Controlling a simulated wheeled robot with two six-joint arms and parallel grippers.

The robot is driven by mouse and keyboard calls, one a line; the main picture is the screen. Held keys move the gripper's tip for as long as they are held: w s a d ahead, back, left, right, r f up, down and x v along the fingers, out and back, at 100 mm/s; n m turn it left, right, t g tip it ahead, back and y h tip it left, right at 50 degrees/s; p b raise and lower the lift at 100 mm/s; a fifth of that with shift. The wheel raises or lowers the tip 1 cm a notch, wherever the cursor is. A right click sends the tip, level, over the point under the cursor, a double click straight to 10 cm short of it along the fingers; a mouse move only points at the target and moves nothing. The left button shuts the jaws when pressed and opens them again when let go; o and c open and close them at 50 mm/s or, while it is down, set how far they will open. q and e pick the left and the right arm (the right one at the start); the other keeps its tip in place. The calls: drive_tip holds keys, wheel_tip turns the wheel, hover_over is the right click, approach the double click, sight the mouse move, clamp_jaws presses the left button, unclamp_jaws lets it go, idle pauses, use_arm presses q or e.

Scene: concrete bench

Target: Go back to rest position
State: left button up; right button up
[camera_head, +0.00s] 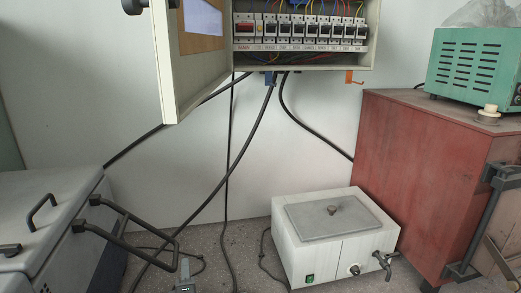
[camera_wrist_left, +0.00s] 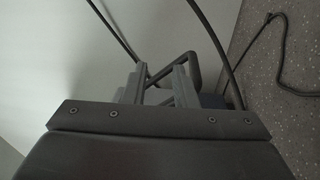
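My left gripper (camera_head: 185,268) shows only as a small grey piece at the bottom edge of the head view, in front of the floor. In the left wrist view its two fingers (camera_wrist_left: 158,85) stand apart with a gap between them, and I see nothing held. A black handle or cable loop shows behind the fingers. My right gripper is in neither view.
An electrical panel (camera_head: 300,46) with its door (camera_head: 190,70) swung open hangs on the wall, with black cables below. A white tank with a tap (camera_head: 325,255) stands on the floor. A red cabinet (camera_head: 420,160) is at right, a grey handled unit (camera_head: 45,215) at left.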

use_arm(q)
drive_tip(key=s+d+f+m+g+h, duration=0.1)
drive_tip(key=s+f+m+g+h, duration=0.3)
drive_tip(key=s+m, duration=0.5)
drive_tip(key=s+f+m+g+h, duration=0.2)
drive_tip(key=s+m+h, duration=0.3)
drive_tip(key=s+m, duration=0.35)
drive_tip(key=s+a+f+m+g+y, duration=0.1)
drive_tip(key=s+a+g+y, duration=0.3)
drive_tip(key=s, duration=0.7)
drive_tip(key=s+a+f+m+g+y, duration=0.1)
drive_tip(key=s+a+g, duration=0.45)
drive_tip(key=s, duration=0.55)
wheel_tip(320, 180, down, 25)
drive_tip(key=a, duration=0.2)
drive_tip(key=s+d+f+g, duration=0.1)
drive_tip(key=s+f+g, duration=0.1)
drive_tip(key=s+f, duration=1.3)
drive_tip(key=shift+d+f, duration=0.15)
drive_tip(key=shift+s, duration=0.1)
